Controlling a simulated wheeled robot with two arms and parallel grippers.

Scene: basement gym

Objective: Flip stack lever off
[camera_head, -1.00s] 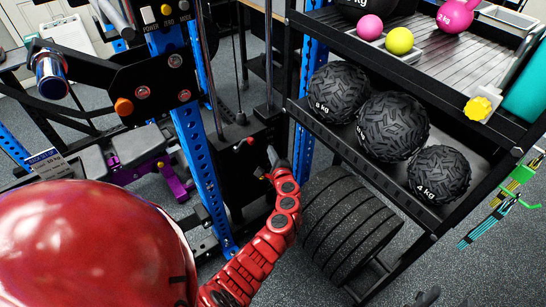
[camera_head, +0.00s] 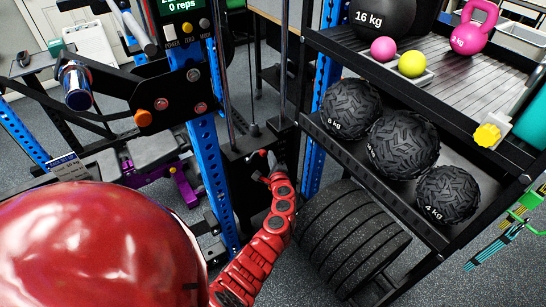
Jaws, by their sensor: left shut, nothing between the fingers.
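My left gripper (camera_head: 270,165) is at the end of the red arm in the middle of the view. It is shut and empty, in front of the dark weight stack housing (camera_head: 236,176) of the cable machine. Its small tips are close to the dark parts there. I cannot make out the stack lever clearly against the black housing and behind the gripper. Whether the gripper touches it cannot be told. My right gripper is not in view.
A blue upright (camera_head: 211,172) stands left of the arm, with a console (camera_head: 182,12) reading "0 reps" at its top. A rack with black balls (camera_head: 403,144) is on the right. Thick black plates (camera_head: 350,235) stand below it, close beside my arm.

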